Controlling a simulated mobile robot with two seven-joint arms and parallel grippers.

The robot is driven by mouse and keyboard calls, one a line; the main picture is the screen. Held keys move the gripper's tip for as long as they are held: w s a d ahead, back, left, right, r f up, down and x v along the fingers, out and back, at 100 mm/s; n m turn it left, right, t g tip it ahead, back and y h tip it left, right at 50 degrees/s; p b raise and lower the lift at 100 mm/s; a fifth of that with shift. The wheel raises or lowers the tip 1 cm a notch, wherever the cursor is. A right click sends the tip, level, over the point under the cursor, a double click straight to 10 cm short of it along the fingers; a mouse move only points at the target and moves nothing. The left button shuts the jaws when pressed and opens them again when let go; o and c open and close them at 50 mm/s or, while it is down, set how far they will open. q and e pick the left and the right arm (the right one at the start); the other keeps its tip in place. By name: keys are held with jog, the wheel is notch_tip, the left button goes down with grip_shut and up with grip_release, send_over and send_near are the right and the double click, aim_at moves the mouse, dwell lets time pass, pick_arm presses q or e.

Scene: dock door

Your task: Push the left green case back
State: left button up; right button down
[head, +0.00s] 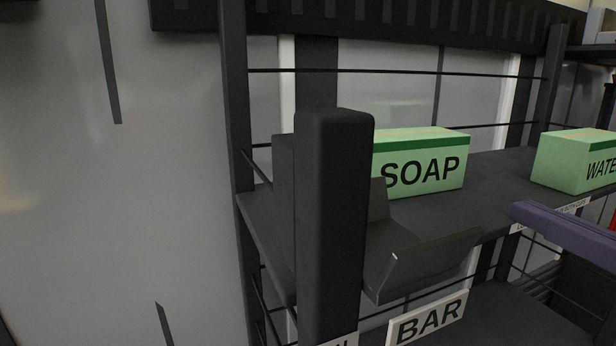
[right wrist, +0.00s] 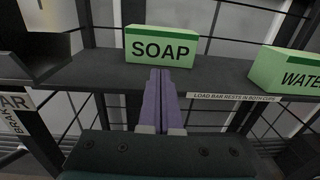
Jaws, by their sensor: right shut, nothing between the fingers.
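The left green case, marked SOAP (head: 425,165), sits upright on a dark shelf (head: 500,190); a dark post hides its left end in the head view. It shows whole in the right wrist view (right wrist: 160,48). My right gripper (head: 516,210) is shut and empty, its purple fingers pointing toward the shelf from the right. In the right wrist view the fingertips (right wrist: 160,73) line up with the lower front of the SOAP case. In the head view a gap shows between fingertips and case. My left gripper is not in view.
A second green case, marked WATE... (head: 580,160), stands to the right on the shelf. A thick dark post (head: 335,220) and an angled dark bracket (head: 425,262) stand at the shelf's front left. A BAR label (head: 428,318) is below. Bare shelf lies between the cases.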

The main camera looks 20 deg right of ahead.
aim_at(423, 166)
jog(key=w+p, duration=0.3)
jog(key=w, duration=0.9)
jog(key=shift+r+p, duration=0.1)
jog(key=shift+p, duration=0.25)
jog(key=shift+w, duration=0.55)
jog(key=shift+w, duration=0.1)
